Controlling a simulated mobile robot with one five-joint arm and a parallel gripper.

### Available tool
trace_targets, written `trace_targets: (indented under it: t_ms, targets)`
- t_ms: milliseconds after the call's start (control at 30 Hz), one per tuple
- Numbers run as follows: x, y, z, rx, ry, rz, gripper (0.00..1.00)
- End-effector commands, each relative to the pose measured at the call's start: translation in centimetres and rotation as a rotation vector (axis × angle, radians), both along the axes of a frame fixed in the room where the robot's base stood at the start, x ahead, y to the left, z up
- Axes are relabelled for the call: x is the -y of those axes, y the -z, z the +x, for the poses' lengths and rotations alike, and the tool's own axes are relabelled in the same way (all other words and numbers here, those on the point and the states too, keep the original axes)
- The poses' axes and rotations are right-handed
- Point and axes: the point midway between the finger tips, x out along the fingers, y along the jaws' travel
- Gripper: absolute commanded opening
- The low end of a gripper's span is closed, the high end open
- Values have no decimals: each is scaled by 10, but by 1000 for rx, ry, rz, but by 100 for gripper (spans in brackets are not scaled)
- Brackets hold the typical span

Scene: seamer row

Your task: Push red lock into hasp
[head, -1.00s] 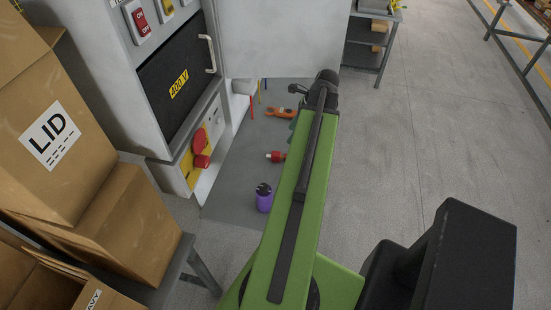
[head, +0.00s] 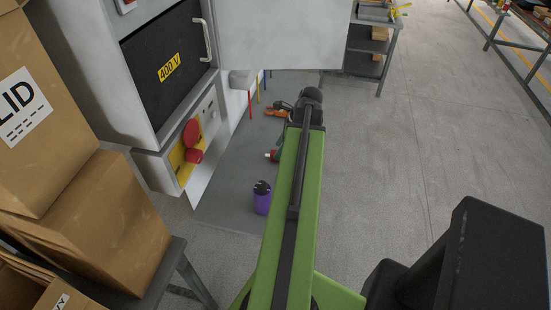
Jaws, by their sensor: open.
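A red round switch handle (head: 190,132) sits on a yellow plate (head: 178,165) low on the grey cabinet. A small red part (head: 194,156), which looks like the red lock, is at the plate just below the handle. I cannot tell whether it is in a hasp; the hasp is too small to make out. My gripper (head: 283,105) is at the far end of my green arm, right of the plate and apart from it. It is open, its fingers small and dark; I see nothing held.
On the grey shelf (head: 232,205) stand a purple can (head: 262,198), a red-tipped item (head: 272,155) partly behind my arm, and an orange tool (head: 273,112). Cardboard boxes (head: 110,220) crowd the left. A white panel (head: 285,35) stands beyond.

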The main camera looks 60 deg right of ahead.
Motion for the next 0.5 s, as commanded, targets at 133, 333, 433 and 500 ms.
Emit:
trace_targets:
  t_ms: [133, 333, 433, 500]
  targets:
    - [-3, 32, 13, 0, -1, 0, 55]
    - [-5, 37, 17, 0, 1, 0, 55]
    - [-5, 36, 17, 0, 1, 0, 55]
    - [-5, 36, 17, 0, 1, 0, 55]
